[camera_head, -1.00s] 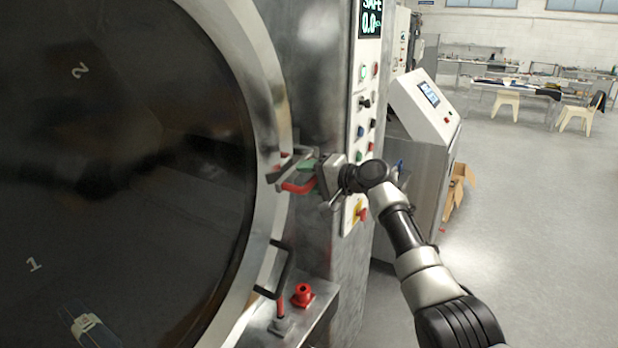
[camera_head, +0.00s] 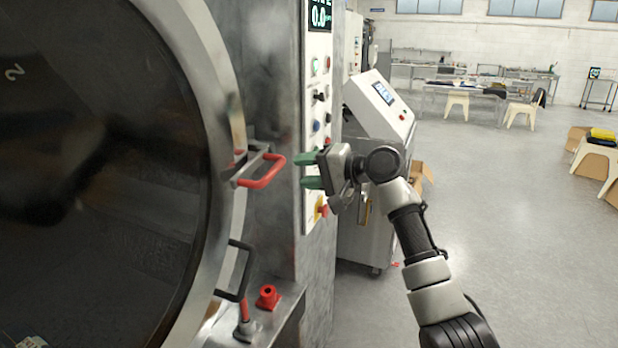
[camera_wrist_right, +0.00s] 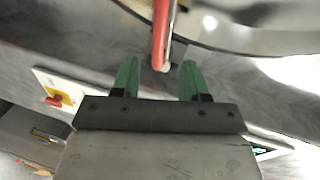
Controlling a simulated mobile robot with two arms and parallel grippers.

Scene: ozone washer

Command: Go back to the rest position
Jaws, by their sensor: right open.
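My right gripper (camera_head: 312,171) is open and empty, with green fingertips pointing left toward the washer. It is a short gap to the right of the red door handle (camera_head: 262,172) on the round door's rim. In the right wrist view, the green fingers (camera_wrist_right: 157,78) are spread apart and the red handle (camera_wrist_right: 161,35) stands ahead, between their lines and beyond the tips. The washer's round dark door (camera_head: 100,170) appears closed against its metal frame. My left gripper is not in view.
The control panel (camera_head: 318,110) with buttons is right behind my right gripper. A lower black handle (camera_head: 236,272) and a red fitting (camera_head: 268,297) sit below. A slanted console (camera_head: 380,105) stands behind the arm. Open floor (camera_head: 510,230) lies to the right.

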